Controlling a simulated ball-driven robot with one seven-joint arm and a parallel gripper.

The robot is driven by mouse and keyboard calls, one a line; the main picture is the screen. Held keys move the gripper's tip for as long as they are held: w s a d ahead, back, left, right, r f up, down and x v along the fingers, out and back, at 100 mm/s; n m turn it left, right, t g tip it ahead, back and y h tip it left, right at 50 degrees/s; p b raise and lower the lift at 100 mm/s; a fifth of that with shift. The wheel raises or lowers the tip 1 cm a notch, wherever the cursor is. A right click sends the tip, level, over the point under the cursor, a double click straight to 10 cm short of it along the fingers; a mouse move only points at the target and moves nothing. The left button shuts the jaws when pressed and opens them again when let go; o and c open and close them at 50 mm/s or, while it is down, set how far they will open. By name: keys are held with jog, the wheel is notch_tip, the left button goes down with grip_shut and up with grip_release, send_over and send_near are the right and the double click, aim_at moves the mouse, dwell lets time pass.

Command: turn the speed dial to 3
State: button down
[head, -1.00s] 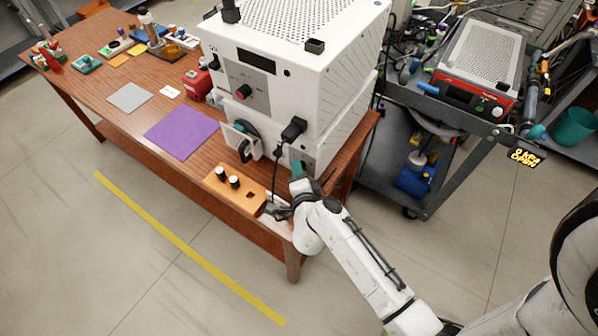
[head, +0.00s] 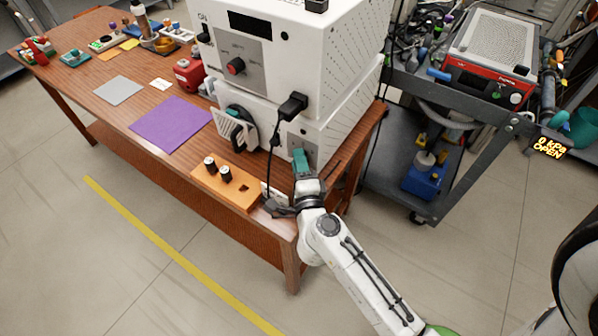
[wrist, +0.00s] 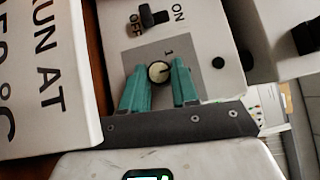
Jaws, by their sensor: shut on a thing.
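The speed dial (wrist: 158,71) is a small cream round knob with a dark pointer mark, on a grey panel (wrist: 198,77) of the lower white machine. A "1" is printed just above the knob in the wrist view; other numbers are hidden or too small to read. The pointer seems to slant to the upper right, toward the "1" side. My gripper (wrist: 160,86) has teal fingers on both sides of the knob and is shut on it. In the head view my gripper (head: 301,160) is against the machine's front and hides the dial.
A black ON/OFF switch (wrist: 154,17) sits just above the dial. A white sign (wrist: 42,75) reading "RUN AT" stands close at left. A black plug (head: 292,104) and its cable hang beside my gripper.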

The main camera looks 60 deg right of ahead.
jog(key=shift+f+m+h+b, duration=0.1)
jog(key=shift+m+h+b, duration=0.2)
jog(key=shift+b, duration=0.4)
jog(key=c, duration=0.8)
grip_release()
jog(key=shift+c, duration=0.2)
jog(key=b+v, duration=0.1)
jog(key=v, duration=0.8)
jog(key=shift+s+a+f+b, duration=0.15)
jog(key=shift+s+a+b, duration=0.15)
jog(key=shift+b, duration=0.1)
jog(key=shift+s+a, duration=0.3)
jog(key=shift+s, duration=0.1)
